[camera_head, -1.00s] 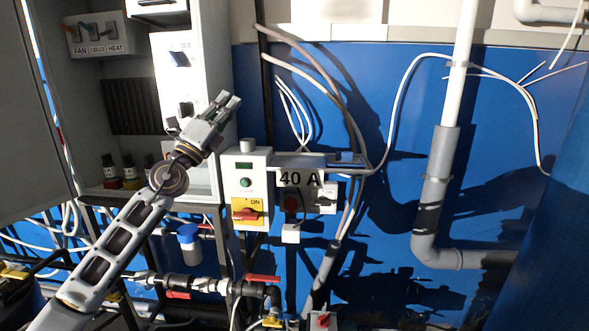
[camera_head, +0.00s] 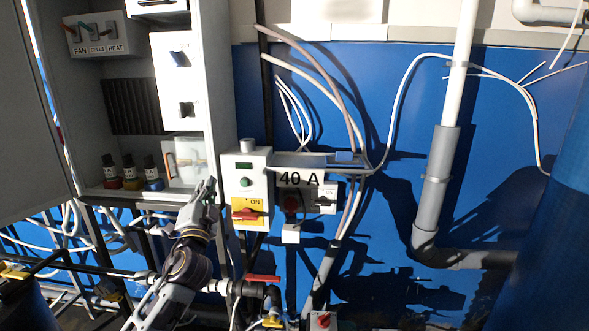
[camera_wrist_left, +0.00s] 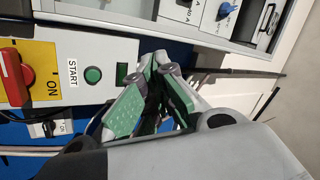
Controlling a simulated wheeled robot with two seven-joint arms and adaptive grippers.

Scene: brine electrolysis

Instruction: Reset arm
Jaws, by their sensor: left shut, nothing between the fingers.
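My left gripper (camera_head: 208,188) is shut and empty. In the head view its fingertips point up in front of the lower right edge of the open grey cabinet (camera_head: 219,90). It is left of the white control box (camera_head: 240,170), which has a green button and a red-and-yellow switch. In the left wrist view the gripper's green-padded fingers (camera_wrist_left: 148,85) show beside the green START button (camera_wrist_left: 93,75), apart from it as far as I can tell. My right gripper is not in view.
The 40 A box (camera_head: 298,180) hangs right of the control box. Below are pipes with a red-handled valve (camera_head: 262,278). Inside the cabinet stand small dark bottles (camera_head: 130,170). A grey-white pipe (camera_head: 438,170) runs down the blue wall (camera_head: 390,120), and a blue tank (camera_head: 560,230) is at right.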

